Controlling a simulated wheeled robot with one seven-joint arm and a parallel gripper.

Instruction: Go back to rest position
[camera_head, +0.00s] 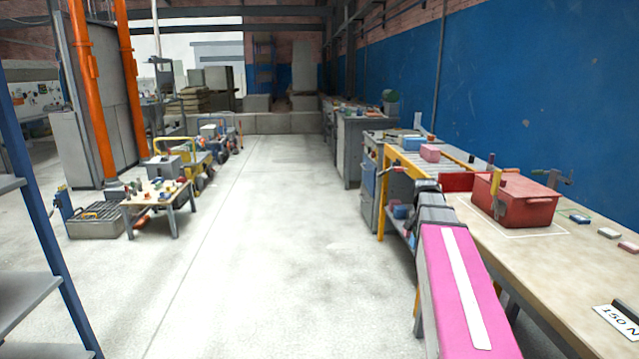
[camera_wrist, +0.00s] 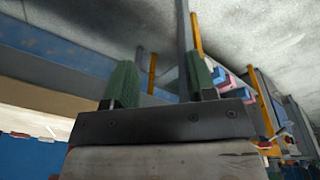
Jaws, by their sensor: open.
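My gripper (camera_wrist: 160,72) shows in the wrist view, with two green finger pads standing well apart. Nothing is held between them; only the background shows through the gap, including a grey post. The wrist view is steeply turned, with a pale worktop at its left and the floor at its top. In the head view I cannot make out the gripper's fingers. A red bin (camera_head: 520,203) stands on the pale workbench (camera_head: 590,290) at the right, apart from my gripper.
A yellow-framed roller stand (camera_head: 381,195) adjoins the workbench and carries a pink box (camera_head: 429,153) and a blue box (camera_head: 411,143). A low table (camera_head: 158,192) with small items stands left. Blue shelving (camera_head: 45,220) is near left. The middle floor is clear.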

